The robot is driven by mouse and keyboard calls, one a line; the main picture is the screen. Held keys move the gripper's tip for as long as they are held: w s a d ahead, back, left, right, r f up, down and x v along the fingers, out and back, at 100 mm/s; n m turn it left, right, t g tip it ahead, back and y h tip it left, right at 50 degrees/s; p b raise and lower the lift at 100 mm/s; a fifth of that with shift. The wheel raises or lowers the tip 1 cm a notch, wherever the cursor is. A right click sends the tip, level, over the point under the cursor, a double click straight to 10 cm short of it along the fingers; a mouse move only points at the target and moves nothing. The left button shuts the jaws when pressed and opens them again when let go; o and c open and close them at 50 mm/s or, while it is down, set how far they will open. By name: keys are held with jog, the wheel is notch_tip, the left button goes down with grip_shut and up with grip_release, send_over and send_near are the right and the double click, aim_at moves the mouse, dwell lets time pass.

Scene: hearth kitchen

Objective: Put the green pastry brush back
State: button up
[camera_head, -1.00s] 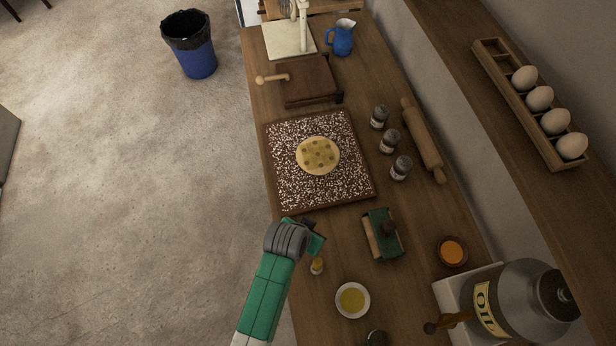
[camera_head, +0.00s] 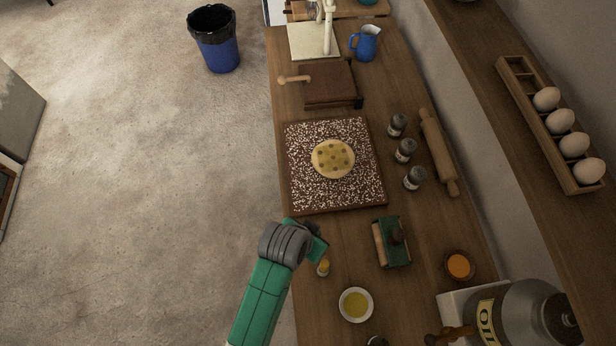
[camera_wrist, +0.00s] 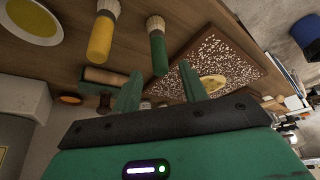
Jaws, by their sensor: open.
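The green pastry brush (camera_wrist: 158,48) shows in the wrist view, its pale bristles towards the top of the picture. It lies just beyond my gripper's fingertips and is not between the fingers. I cannot make it out in the head view, where my gripper (camera_head: 312,241) covers part of the counter's front edge. My gripper also shows in the wrist view (camera_wrist: 160,82), open and empty. A yellow brush (camera_wrist: 102,32) is left of the green one; it also shows beside my gripper in the head view (camera_head: 323,268).
A bowl of yellow liquid (camera_head: 356,304) and a green block with a wooden roller (camera_head: 392,242) are near my gripper. A speckled board (camera_head: 300,190) holds a round of dough (camera_head: 333,158). Shakers (camera_head: 405,151), a rolling pin (camera_head: 438,152) and an oil can (camera_head: 520,318) stand along the wall side.

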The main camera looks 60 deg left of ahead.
jog(key=v, duration=0.4)
jog(key=shift+s+r, duration=0.1)
jog(key=shift+r, duration=0.05)
jog(key=w+r+m+t+y, duration=0.1)
jog(key=w+r+t, duration=0.2)
jog(key=w+r, duration=0.45)
jog(key=w+r+t+y, duration=0.1)
jog(key=w+r+t, duration=0.3)
jog(key=r, duration=0.6)
jog(key=w+d+r+m+t, duration=0.1)
jog(key=w+d+r+t, duration=0.15)
jog(key=r, duration=0.65)
jog(key=w+d+r+m+t, duration=0.15)
jog(key=w+d+r, duration=0.25)
jog(key=r, duration=0.4)
jog(key=s+d+r+t+h, duration=0.1)
jog(key=s+d+r+t, duration=0.15)
jog(key=d+r, duration=0.45)
jog(key=s+d+r+t+h, duration=0.2)
jog(key=d+r+t, duration=0.15)
jog(key=r, duration=0.75)
jog(key=s+d+r+t+h, duration=0.15)
jog(key=d+r+t, duration=0.25)
jog(key=r, duration=0.6)
notch_tip(320, 180, up, 12)
jog(key=y+p, duration=0.1)
jog(key=p, duration=1.1)
jog(key=shift+s+a+m+p, duration=0.15)
jog(key=shift+s+m+p, duration=0.15)
jog(key=shift+s+m, duration=0.05)
